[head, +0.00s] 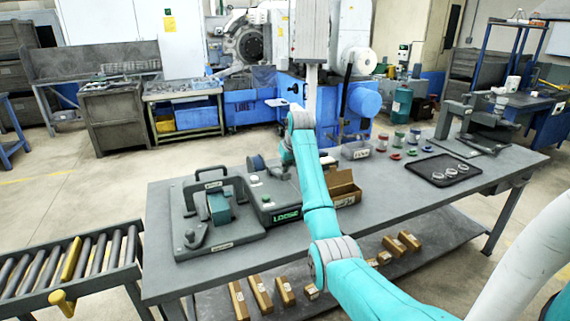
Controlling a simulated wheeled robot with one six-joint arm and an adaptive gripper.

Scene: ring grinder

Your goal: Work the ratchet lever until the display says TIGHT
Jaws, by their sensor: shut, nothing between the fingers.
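The display (286,216) on the front of a dark grey box (262,195) reads LOOSE in green. Left of the box, a grey fixture (240,238) lies on the bench, with an arched handle, a teal block (220,207) and a curved grey lever-like part (197,236) at its front left. I cannot tell for sure which part is the ratchet lever. My gripper (281,172) is small and dark behind the box, beside a dark blue round part (257,163). It is shut and empty, apart from the fixture; its fingertips are hard to make out.
The grey bench (400,215) also bears an open cardboard box (343,190), a clear bin (355,150), several small spools, and a black tray (431,175) with rings. A roller conveyor (60,275) adjoins at left. Several cardboard boxes lie on the lower shelf.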

